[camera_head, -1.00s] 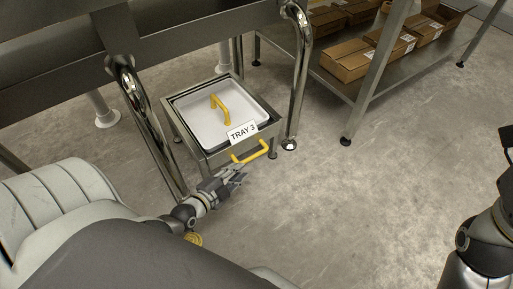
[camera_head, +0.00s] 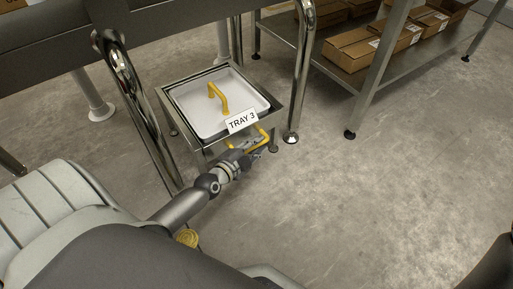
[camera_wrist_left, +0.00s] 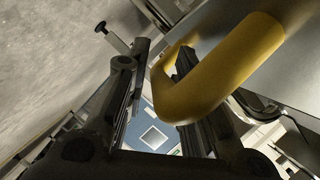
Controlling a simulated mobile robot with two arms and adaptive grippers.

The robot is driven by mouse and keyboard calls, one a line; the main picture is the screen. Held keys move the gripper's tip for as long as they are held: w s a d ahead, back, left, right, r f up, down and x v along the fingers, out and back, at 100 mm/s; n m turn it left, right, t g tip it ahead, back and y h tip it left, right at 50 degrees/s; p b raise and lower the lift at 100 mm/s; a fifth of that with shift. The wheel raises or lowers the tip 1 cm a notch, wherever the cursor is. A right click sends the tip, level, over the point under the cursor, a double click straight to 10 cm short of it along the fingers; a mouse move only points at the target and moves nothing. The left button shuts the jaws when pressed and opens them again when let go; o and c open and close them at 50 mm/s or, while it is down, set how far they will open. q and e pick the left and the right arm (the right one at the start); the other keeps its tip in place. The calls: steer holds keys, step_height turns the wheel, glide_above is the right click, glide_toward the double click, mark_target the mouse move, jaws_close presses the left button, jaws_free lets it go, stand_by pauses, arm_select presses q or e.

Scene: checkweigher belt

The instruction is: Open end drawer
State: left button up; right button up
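A metal frame (camera_head: 181,117) holds a white tray (camera_head: 198,122) with a yellow handle (camera_head: 217,98) on top and a "TRAY 3" label (camera_head: 241,121) at its front edge. A yellow front handle (camera_head: 264,137) sits below the label; it looms large in the left wrist view (camera_wrist_left: 215,75). My left gripper (camera_head: 256,153) is at this front handle, partly covering it. In the left wrist view its fingers (camera_wrist_left: 161,60) are apart, and the handle overlaps the right-hand finger. I cannot tell whether they touch. My right gripper is out of view.
Shiny bent metal legs (camera_head: 300,75) of the machine frame stand on both sides of the tray. A shelf (camera_head: 365,80) with several cardboard boxes (camera_head: 348,55) is at the upper right. The floor (camera_head: 375,185) right of the tray is clear.

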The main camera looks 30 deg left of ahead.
arm_select(q)
steer(key=shift+w, duration=0.3)
jaws_close()
steer(key=shift+d, duration=0.1)
